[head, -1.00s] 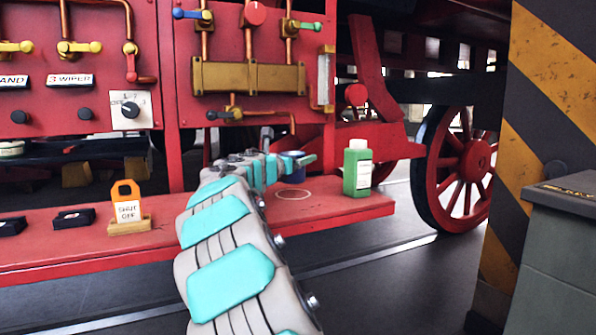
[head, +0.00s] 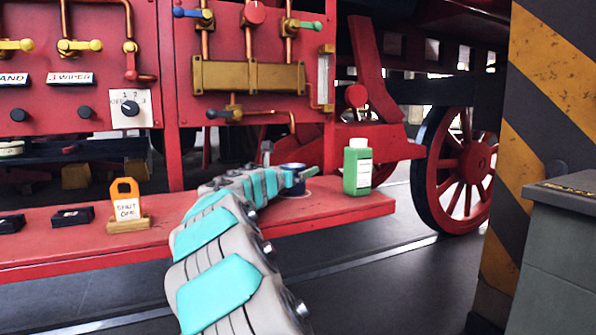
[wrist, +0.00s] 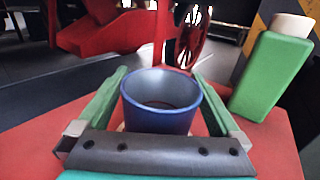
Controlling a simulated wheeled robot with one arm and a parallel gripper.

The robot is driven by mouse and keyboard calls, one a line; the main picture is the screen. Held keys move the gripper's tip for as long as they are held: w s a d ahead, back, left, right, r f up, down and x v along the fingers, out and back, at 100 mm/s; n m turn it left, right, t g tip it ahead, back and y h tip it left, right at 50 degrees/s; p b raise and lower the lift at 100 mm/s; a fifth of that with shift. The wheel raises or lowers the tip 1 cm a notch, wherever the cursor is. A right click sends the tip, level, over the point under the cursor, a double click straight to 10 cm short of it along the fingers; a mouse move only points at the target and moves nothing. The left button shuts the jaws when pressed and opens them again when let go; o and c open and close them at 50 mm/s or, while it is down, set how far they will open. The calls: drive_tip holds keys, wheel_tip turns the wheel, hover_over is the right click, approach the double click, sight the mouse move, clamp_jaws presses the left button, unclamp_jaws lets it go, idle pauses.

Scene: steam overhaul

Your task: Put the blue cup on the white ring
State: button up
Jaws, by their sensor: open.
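The blue cup (wrist: 160,108) stands upright on the red shelf between my gripper's two green fingers in the wrist view. It also shows, partly covered by my gripper, in the head view (head: 292,168). My gripper (wrist: 160,74) is open, with a finger on each side of the cup and small gaps beside it. In the head view my gripper (head: 303,176) is low over the shelf. The white ring is mostly hidden; a pale trace (wrist: 120,127) shows by the cup's base. I cannot tell how well the cup is centred on it.
A green bottle (head: 357,167) stands on the red shelf (head: 335,205) just right of the cup. An orange shut-off sign (head: 126,203) and black blocks (head: 72,217) are at the left. Pipes and valves (head: 248,77) are above.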

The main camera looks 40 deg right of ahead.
drive_tip(key=shift+r, duration=0.1)
drive_tip(key=shift+a+r, duration=0.1)
drive_tip(key=shift+a, duration=0.05)
drive_tip(key=v, duration=1.1)
drive_tip(key=shift+s+a, duration=0.2)
drive_tip(key=shift+a, duration=0.15)
drive_tip(key=shift+c, duration=0.2)
idle(0.5)
